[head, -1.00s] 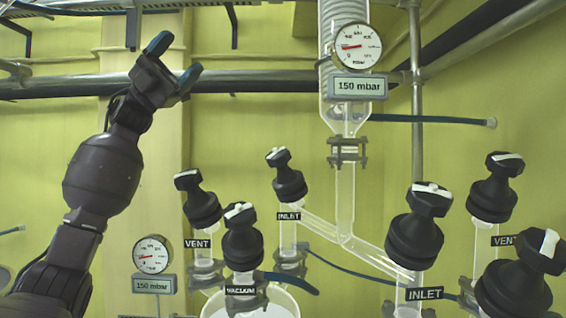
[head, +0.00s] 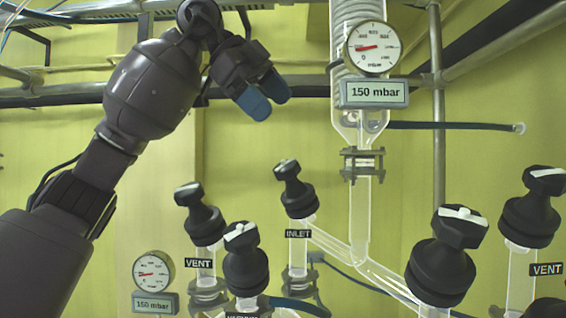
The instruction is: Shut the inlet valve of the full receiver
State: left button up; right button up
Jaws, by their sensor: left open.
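The left inlet valve (head: 296,190) has a black knob with a small white mark and an INLET label (head: 298,233) below it. The right inlet valve (head: 441,262) is a larger black knob with a white bar on top; its label is out of view. Both join a forked glass tube under the condenser. The receivers are below the view, so I cannot tell which is full. My left gripper (head: 265,95) has blue fingertips, is open and empty, and hangs above and left of the left inlet valve, apart from it. My right gripper is not in view.
A vent valve (head: 201,215) and a vacuum valve (head: 244,259) stand left of the left inlet valve. Another vent valve (head: 534,208) is at the right. The glass condenser (head: 345,105) with its gauge (head: 373,47) stands right of my gripper. A pipe runs behind.

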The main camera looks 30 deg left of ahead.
aim_at(284, 165)
pick_arm(q)
jog(key=w+f+n+y, duration=0.2)
jog(key=f, duration=0.1)
jog(key=w+f+n+y+p, duration=0.1)
jog(key=w+f+n, duration=0.1)
jog(key=f+n, duration=0.1)
jog(key=w+f+n+y, duration=0.2)
jog(key=f+n, duration=0.1)
jog(key=f, duration=0.2)
jog(key=shift+w+a+f+y, duration=0.15)
jog(key=shift+w+a+y, duration=0.15)
jog(key=shift+w+a, duration=0.05)
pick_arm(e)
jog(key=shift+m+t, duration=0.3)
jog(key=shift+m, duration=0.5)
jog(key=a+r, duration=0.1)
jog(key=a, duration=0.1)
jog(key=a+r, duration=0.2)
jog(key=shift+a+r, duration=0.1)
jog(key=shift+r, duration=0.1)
pick_arm(q)
jog(key=c, duration=0.9)
